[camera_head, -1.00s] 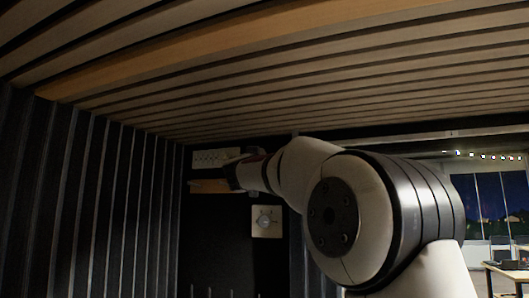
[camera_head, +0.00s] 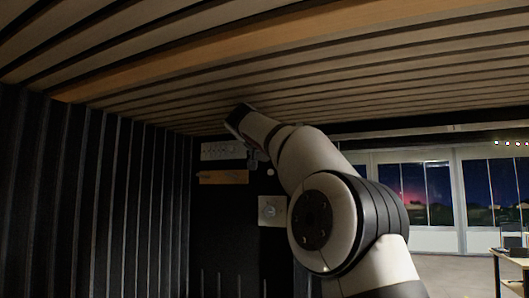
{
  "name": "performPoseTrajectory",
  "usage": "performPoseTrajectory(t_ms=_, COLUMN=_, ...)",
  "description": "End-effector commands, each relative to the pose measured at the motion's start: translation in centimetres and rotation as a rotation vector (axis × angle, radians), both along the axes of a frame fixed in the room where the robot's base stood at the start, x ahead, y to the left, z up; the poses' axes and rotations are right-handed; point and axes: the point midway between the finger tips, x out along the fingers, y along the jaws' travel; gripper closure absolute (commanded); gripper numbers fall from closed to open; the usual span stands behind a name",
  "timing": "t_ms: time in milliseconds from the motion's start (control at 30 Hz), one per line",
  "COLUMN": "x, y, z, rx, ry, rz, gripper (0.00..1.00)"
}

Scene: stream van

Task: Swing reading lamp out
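I cannot make out a reading lamp for certain in the head view. My arm reaches up and to the left, and its dark end with my gripper (camera_head: 240,116) is close under the slatted ceiling, in front of the back wall. The fingers are too dark and small to tell whether they are open or shut, and I see nothing held. A small grey part (camera_head: 258,156) shows just below my wrist; I cannot tell what it is.
A white panel with small marks (camera_head: 222,150) sits on the dark back wall above a wooden ledge (camera_head: 222,177). A square plate with a round centre (camera_head: 271,210) is lower right. A ribbed dark wall (camera_head: 90,200) is at left, windows (camera_head: 428,190) and a table (camera_head: 515,253) at right.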

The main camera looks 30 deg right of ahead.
Motion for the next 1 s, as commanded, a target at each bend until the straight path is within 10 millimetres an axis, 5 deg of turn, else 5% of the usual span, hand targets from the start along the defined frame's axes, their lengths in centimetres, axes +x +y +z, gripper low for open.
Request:
performPoseTrajectory(t_ms=633, x=-0.07, y=-0.05, z=0.21, rx=0.019, ry=0.014, rz=-0.001, gripper=0.92)
performPoseTrajectory(t_ms=667, x=-0.07, y=-0.05, z=0.21, rx=0.019, ry=0.014, rz=-0.001, gripper=0.57)
performPoseTrajectory(t_ms=733, x=-0.07, y=-0.04, z=0.19, rx=0.02, ry=0.015, rz=-0.001, gripper=0.43)
performPoseTrajectory(t_ms=1000, x=-0.03, y=-0.03, z=0.1, rx=0.021, ry=0.016, rz=-0.001, gripper=0.43)
